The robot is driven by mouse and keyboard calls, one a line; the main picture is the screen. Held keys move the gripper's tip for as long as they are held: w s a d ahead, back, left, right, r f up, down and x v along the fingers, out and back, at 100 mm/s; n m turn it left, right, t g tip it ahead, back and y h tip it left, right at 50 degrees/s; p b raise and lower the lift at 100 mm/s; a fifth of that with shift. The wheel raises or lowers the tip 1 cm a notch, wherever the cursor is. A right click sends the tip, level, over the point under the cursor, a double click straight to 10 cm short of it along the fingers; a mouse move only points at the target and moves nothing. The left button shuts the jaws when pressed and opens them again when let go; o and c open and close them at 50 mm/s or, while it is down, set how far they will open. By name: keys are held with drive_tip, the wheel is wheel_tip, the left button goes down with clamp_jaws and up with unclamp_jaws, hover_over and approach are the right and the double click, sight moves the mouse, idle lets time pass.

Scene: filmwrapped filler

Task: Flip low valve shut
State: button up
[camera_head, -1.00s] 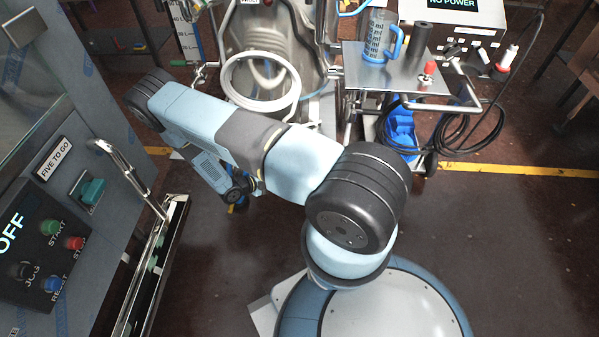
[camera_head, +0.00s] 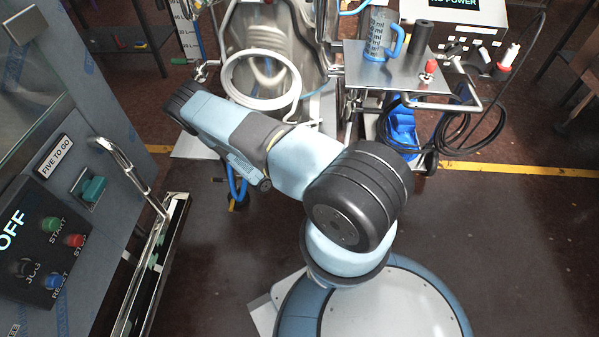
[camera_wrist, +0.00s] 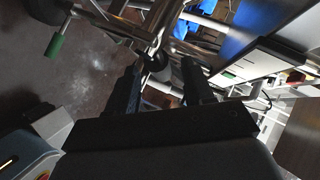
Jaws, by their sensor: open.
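My gripper (camera_wrist: 164,68) shows in the wrist view with its two dark fingers apart. Between and just beyond the fingertips are metal pipes and a dark round fitting (camera_wrist: 157,62); I cannot tell whether a finger touches it. A lever with a green grip (camera_wrist: 55,45) sticks out from the pipework at the upper left of the wrist view, apart from the fingers. I cannot tell which of these parts is the low valve. In the head view my arm hides the gripper and the low pipework around it.
A steel vessel with a coiled white hose (camera_head: 290,105) stands behind my arm. A steel shelf (camera_head: 395,78) at its right holds a measuring jug (camera_head: 378,38); dark cables hang beside it. A control cabinet (camera_head: 115,120) with a rail stands at left. Floor at right is clear.

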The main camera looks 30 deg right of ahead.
drive_tip(key=shift+d+f, duration=0.15)
drive_tip(key=shift+d, duration=0.2)
clamp_jaws()
idle(0.3)
